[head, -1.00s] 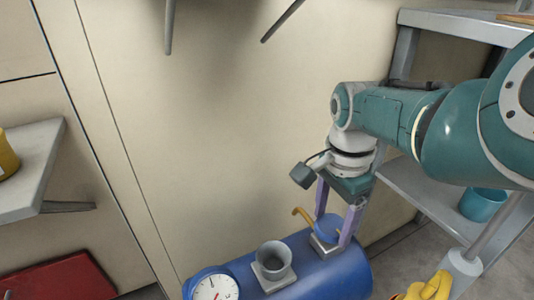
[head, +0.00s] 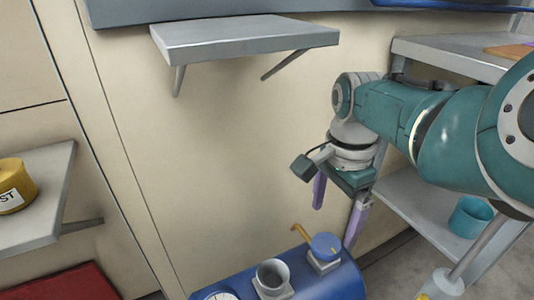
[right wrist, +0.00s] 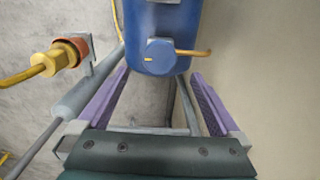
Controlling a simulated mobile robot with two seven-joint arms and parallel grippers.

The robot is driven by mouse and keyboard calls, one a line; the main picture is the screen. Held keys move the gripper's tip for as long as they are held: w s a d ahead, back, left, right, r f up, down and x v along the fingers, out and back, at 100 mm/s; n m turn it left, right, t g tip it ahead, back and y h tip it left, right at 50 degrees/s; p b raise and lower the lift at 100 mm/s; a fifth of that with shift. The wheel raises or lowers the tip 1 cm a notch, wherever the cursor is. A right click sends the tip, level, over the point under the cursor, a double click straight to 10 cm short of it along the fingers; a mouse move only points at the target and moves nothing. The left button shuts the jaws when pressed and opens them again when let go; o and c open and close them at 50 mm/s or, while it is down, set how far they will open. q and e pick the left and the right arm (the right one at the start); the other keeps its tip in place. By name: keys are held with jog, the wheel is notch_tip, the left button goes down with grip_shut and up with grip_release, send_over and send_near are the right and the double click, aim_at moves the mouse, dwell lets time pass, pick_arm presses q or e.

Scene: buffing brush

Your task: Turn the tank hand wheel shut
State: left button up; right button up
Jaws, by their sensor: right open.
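The blue hand wheel (head: 325,245) with a bent yellow handle (head: 301,233) sits on a grey mount on top of the blue tank (head: 340,284). The handle points up and left in the head view. My right gripper (head: 335,218) has its two purple fingers apart, just above the wheel, with nothing held. In the right wrist view the wheel (right wrist: 158,57) lies beyond and between the open fingertips (right wrist: 161,75), apparently clear of both. Its yellow handle (right wrist: 196,52) points right there. My left gripper is out of view.
A grey open cup (head: 272,276) and a partly cut-off gauge (head: 215,295) sit on the tank left of the wheel. A shelf rack (head: 405,195) with a teal pot (head: 470,215) stands at right. A wall shelf (head: 240,38) hangs above. The wall behind is bare.

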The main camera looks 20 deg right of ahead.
jog(key=shift+r+p, duration=0.7)
jog(key=shift+r, duration=0.95)
